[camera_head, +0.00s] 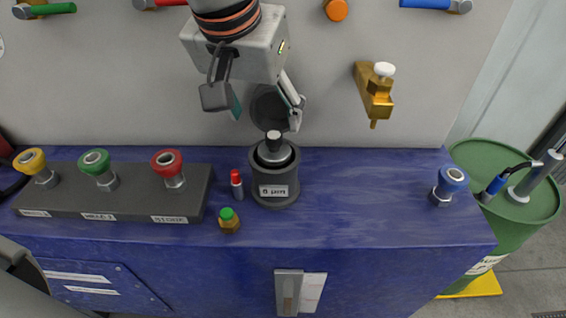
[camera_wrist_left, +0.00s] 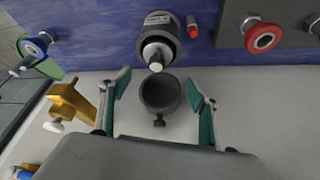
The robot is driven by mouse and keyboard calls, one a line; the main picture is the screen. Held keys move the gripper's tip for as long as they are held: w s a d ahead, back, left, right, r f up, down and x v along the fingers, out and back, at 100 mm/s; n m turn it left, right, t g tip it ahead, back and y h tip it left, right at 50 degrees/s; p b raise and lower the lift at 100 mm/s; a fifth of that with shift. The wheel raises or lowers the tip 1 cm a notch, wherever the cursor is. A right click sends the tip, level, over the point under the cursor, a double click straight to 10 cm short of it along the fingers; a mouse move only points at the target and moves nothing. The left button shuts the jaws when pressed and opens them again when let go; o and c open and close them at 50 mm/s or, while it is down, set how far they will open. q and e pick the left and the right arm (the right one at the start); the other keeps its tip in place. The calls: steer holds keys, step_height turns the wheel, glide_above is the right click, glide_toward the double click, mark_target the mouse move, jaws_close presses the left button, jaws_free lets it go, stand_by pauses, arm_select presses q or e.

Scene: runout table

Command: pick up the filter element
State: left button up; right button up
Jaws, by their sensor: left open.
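A dark grey cylindrical housing (camera_head: 277,191) with a white label stands upright on the blue table. The housing (camera_wrist_left: 158,30) also shows in the left wrist view, with the element's light tip (camera_wrist_left: 156,67) pointing toward the camera. My left gripper (camera_head: 260,107) is open and empty, above and behind the housing. In the left wrist view its fingers (camera_wrist_left: 157,76) are spread wide, with the element's tip showing between them. My right gripper is out of view.
A dark round cup-shaped piece (camera_head: 268,108) is behind the housing, by the wall. A small red-capped bottle (camera_head: 236,184) and a green-capped one (camera_head: 229,221) stand close left. A dark block (camera_head: 120,199) carries coloured knobs. A brass fitting (camera_head: 375,92) juts from the wall. Table right is mostly clear.

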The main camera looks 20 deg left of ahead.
mark_target(273, 136)
arm_select(q)
steer(key=x, duration=0.2)
steer(key=shift+f, duration=0.4)
steer(key=x, duration=0.1)
steer(key=b+x, duration=0.1)
steer(key=x, duration=0.3)
steer(key=shift+s+d+b, duration=0.1)
steer(key=shift+d+b, duration=0.2)
steer(key=shift+d, duration=0.05)
steer(key=c, duration=1.7)
